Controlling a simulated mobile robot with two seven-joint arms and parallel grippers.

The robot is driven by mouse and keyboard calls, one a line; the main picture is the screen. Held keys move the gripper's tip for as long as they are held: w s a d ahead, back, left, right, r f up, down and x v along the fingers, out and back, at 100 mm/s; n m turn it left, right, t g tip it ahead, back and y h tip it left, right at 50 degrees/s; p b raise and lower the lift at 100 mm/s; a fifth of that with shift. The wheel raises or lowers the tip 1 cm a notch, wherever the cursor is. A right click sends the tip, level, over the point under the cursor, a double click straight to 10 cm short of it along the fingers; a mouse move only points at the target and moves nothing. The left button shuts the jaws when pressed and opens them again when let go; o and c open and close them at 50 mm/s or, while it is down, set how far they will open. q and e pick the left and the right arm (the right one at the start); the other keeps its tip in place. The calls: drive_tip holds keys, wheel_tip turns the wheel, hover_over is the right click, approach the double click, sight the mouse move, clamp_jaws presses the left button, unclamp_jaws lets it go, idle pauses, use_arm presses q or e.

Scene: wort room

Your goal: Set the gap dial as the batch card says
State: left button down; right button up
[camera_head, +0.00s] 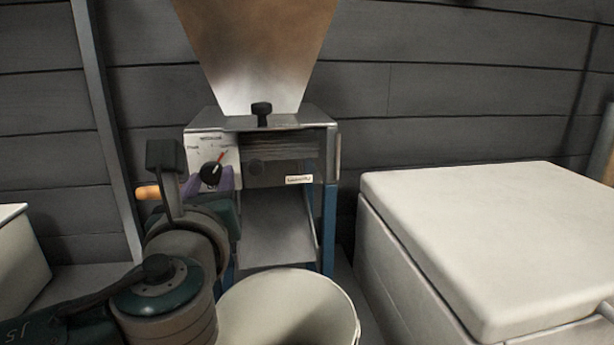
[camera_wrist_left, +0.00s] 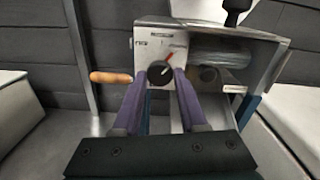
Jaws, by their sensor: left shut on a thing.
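The gap dial (camera_head: 210,173) is a round black knob on the pale front plate of the mill (camera_head: 262,123). A red line slants from the knob up and to the right; the small labels around it are too blurred to read. My left gripper (camera_head: 208,182) has its purple fingers at the knob's two sides, shut on it. The left wrist view shows the same dial (camera_wrist_left: 160,73) between the fingertips of my left gripper (camera_wrist_left: 162,78). My right gripper and a batch card are not visible in either view.
A tapered hopper (camera_head: 257,50) tops the mill, with a black knob (camera_head: 261,109) in front of it. A white bucket (camera_head: 345,315) stands below the chute. An orange-brown handle (camera_head: 148,192) sticks out left. A large pale chest (camera_head: 480,240) fills the right.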

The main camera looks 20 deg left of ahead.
use_arm(q)
drive_tip(key=n, duration=0.3)
drive_tip(key=shift+n+b, duration=0.3)
drive_tip(key=shift+n, duration=0.1)
drive_tip(key=n+b, duration=0.1)
drive_tip(key=n, duration=0.2)
drive_tip(key=shift+n, duration=0.3)
drive_tip(key=n+b, duration=0.2)
drive_tip(key=n, duration=0.2)
drive_tip(key=shift+r+n+b, duration=0.1)
drive_tip(key=shift+n+b, duration=0.8)
drive_tip(key=shift+n, duration=1.6)
drive_tip(key=shift+c, duration=2.3)
unclamp_jaws()
